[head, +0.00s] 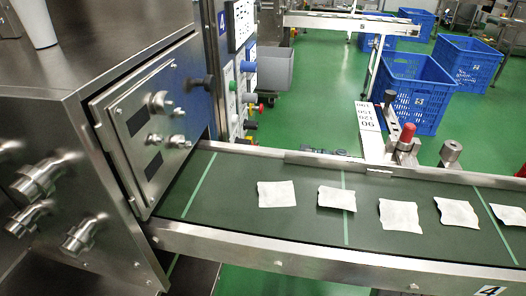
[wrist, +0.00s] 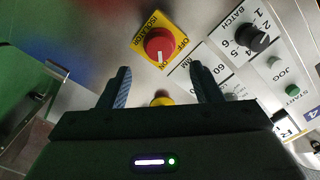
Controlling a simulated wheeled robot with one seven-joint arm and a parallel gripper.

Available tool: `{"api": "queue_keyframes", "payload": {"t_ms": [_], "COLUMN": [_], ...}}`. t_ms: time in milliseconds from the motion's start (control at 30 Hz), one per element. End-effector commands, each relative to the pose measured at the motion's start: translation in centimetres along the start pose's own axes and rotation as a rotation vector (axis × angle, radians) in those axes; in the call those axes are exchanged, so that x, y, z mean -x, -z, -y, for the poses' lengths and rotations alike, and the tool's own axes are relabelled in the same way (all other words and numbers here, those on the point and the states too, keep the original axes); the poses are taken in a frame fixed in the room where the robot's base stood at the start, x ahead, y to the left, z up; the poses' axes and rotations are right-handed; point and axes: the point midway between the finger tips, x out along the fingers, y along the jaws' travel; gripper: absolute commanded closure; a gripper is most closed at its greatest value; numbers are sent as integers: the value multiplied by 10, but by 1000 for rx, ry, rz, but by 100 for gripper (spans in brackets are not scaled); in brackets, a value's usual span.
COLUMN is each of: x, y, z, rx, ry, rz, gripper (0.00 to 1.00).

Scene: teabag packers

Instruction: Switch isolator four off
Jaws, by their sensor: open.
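In the wrist view the isolator is a red rotary knob (wrist: 159,45) on a square yellow plate (wrist: 181,27) marked ISOLATOR and OFF. The pale pointer mark on the knob faces the lower side of the plate in the picture, away from the OFF lettering. My gripper (wrist: 162,76) is open, with its two dark fingers apart and nothing between the tips. The knob lies just beyond the fingertips, roughly centred between them and not touched. My gripper does not show in the head view.
A black BATCH dial (wrist: 252,37), a green START button (wrist: 292,90) and a partly hidden yellow part (wrist: 162,101) are near the isolator. In the head view, side-on controls (head: 248,66) project from the panel beyond the conveyor (head: 270,239), which carries several white teabags.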

Motion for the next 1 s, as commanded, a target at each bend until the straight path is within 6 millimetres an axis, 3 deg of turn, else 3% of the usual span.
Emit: {"api": "queue_keyframes", "payload": {"t_ms": [100,333,500,800,833,1000], "x": [-26,-62,-75,-77,-77,-77], "y": [-1,1,1,1,1,1], "z": [0,-1,-2,-2,-2,-2], "rx": [-1,-1,0,-1,-1,-1], "ry": [2,-2,-4,-4,-4,-4], "rz": [0,-4,-4,-4,-4,-4], "gripper": [41,41,41,41,44,86]}}
